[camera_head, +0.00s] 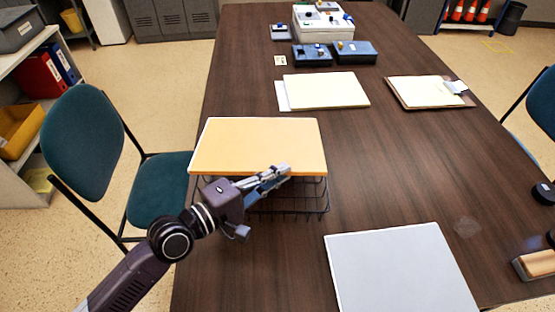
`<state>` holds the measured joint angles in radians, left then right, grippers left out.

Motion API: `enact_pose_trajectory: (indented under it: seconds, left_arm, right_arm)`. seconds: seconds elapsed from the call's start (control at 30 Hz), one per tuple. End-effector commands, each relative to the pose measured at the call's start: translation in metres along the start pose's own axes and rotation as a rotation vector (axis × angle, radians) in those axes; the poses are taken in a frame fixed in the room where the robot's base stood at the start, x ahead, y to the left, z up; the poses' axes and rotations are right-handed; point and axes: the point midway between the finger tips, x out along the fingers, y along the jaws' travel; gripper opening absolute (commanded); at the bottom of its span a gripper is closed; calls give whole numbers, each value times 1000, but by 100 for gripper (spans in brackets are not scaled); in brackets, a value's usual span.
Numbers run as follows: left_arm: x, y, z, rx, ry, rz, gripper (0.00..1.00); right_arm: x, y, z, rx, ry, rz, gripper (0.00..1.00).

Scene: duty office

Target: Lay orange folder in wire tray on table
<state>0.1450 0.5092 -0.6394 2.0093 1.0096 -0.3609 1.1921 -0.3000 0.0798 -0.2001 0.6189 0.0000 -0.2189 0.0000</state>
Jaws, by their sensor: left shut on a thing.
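The orange folder (258,142) is flat and level over the wire tray (312,200) on the dark table (400,160). The dark wire mesh shows below the folder's front edge; the rest of the tray is hidden under the folder. I cannot tell whether the folder touches the tray's rim. My left gripper (284,171) reaches in from the lower left and is shut on the folder's near edge, right of its middle. My right gripper is not in view.
A grey folder (400,272) lies at the near right. A cream folder (325,89) and a clipboard (430,91) lie farther back. Dark blue boxes (355,52) and a white case (322,24) stand at the far end. A teal chair (85,142) is on the left.

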Motion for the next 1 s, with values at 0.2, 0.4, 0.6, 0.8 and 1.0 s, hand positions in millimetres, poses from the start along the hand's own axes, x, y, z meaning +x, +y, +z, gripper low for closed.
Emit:
enact_pose_trajectory:
  seconds: [0.2,0.4,0.6,0.8,1.0]
  left_arm:
    - [3,3,-3,-39,0,-31,0]
    - [8,0,-8,-104,0,-87,0]
    - [13,-10,-14,-178,0,-152,0]
    - [15,-28,-16,-174,0,-148,0]
    - [16,-41,-17,-174,-1,-147,0]
  right_arm:
    - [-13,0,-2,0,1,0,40]
    - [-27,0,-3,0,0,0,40]
    - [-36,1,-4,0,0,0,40]
    - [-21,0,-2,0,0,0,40]
    - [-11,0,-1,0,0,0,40]
